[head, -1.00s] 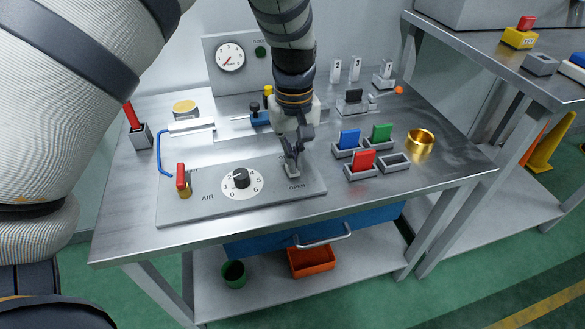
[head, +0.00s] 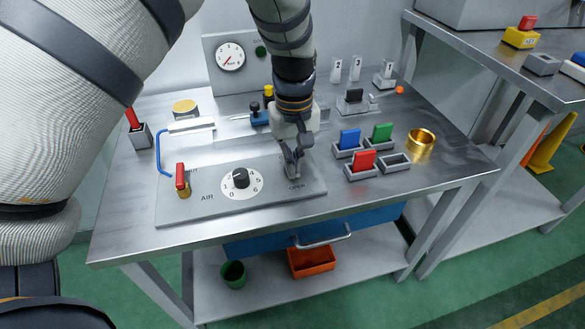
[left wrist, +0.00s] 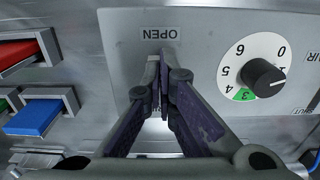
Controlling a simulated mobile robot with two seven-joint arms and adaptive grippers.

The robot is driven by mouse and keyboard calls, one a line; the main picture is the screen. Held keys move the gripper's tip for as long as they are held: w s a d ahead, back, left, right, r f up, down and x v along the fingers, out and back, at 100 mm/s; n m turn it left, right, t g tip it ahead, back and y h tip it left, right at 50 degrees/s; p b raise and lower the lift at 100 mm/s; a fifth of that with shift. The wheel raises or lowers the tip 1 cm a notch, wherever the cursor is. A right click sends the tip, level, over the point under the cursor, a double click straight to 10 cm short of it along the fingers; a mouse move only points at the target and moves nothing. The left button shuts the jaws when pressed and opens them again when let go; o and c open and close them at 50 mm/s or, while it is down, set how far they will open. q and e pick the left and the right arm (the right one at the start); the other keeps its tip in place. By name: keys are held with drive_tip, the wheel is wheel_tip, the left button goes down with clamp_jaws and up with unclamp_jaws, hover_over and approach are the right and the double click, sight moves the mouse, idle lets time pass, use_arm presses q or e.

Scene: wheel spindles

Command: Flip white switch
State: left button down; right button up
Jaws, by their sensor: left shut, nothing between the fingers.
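The grey control panel (head: 215,205) lies on the front of the metal bench, with an OPEN label at its right end. My left gripper (head: 293,174) is shut and empty, pointing down at the panel's right end just behind that label. In the left wrist view the closed fingertips (left wrist: 160,62) are close to the OPEN label (left wrist: 160,33). The white switch is hidden by the fingers. A pale patch (left wrist: 155,126) shows between the fingers, but I cannot tell whether it is the switch or which way the switch sits. My right gripper is not in view.
A black dial (head: 240,178) and a red-handled valve (head: 182,180) are left of the gripper on the panel. Red (head: 362,160), blue (head: 349,139) and green (head: 382,132) blocks in holders stand to the right. A gold ring (head: 421,144) lies beyond them.

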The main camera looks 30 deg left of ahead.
use_arm(q)
drive_tip(key=shift+f, duration=0.2)
wheel_tip(320, 180, up, 3)
drive_tip(key=shift+r+p, duration=0.1)
drive_tip(key=shift+p, duration=0.45)
drive_tip(key=shift+r+p, duration=0.6)
drive_tip(key=shift+r, duration=1.4)
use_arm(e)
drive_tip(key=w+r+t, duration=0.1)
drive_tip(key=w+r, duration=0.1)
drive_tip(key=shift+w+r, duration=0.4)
use_arm(q)
drive_tip(key=shift+f, duration=0.1)
